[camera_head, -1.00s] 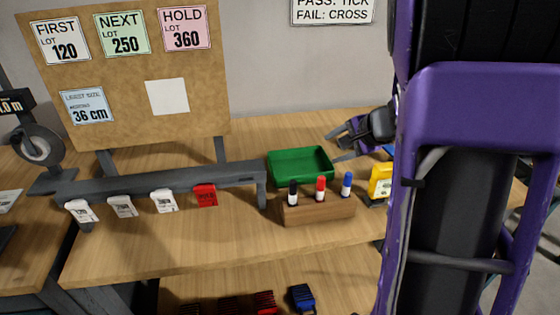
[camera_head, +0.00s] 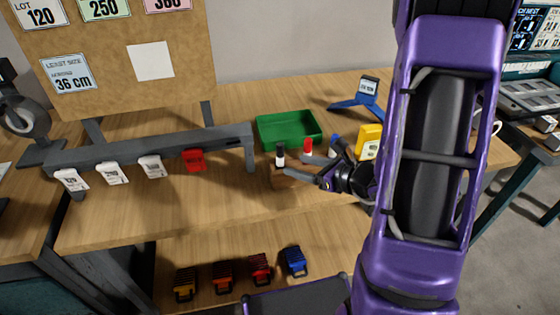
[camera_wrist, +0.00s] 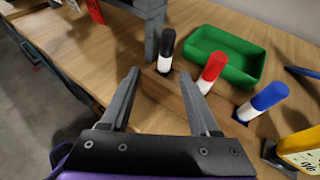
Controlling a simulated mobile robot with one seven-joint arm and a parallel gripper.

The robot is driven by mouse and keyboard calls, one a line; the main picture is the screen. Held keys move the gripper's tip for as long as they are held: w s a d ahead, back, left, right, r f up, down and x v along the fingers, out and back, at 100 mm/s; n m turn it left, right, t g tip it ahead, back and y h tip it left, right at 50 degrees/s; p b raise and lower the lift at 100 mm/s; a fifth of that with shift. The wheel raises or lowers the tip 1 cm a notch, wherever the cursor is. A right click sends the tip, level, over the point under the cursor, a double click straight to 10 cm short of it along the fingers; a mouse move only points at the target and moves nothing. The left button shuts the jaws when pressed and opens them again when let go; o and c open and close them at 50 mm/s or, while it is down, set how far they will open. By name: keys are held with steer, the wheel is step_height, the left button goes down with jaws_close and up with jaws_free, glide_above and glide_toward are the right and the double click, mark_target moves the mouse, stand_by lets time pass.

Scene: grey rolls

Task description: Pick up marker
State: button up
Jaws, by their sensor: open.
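Three upright markers stand in a wooden holder (camera_wrist: 163,104): one with a black cap (camera_head: 280,154), one with a red cap (camera_head: 307,146) and one with a blue cap (camera_head: 333,142). In the wrist view, the black marker (camera_wrist: 166,50) is ahead of the fingertips, the red marker (camera_wrist: 212,72) is just right of them, and the blue marker (camera_wrist: 263,100) is farther right. My gripper (camera_wrist: 161,77) is open and empty. In the head view, my gripper (camera_head: 306,165) is in front of the holder and hides much of it.
A green tray (camera_head: 287,130) sits behind the holder. A yellow item (camera_head: 369,142) stands to its right, with a blue stand (camera_head: 361,104) behind. A grey rail (camera_head: 150,150) with hanging tags is on the left. Small coloured boxes lie on the lower shelf.

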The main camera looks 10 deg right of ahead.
mark_target(273, 160)
steer(key=x, duration=0.5)
steer(key=shift+w+f, duration=0.1)
steer(key=shift+w, duration=0.05)
steer(key=shift+w+d+x, duration=0.1)
steer(key=shift+d+x, duration=0.05)
steer(key=shift+x, duration=1.45)
steer(key=shift+w+d+x, duration=0.15)
steer(key=shift+x, duration=1.45)
jaws_close()
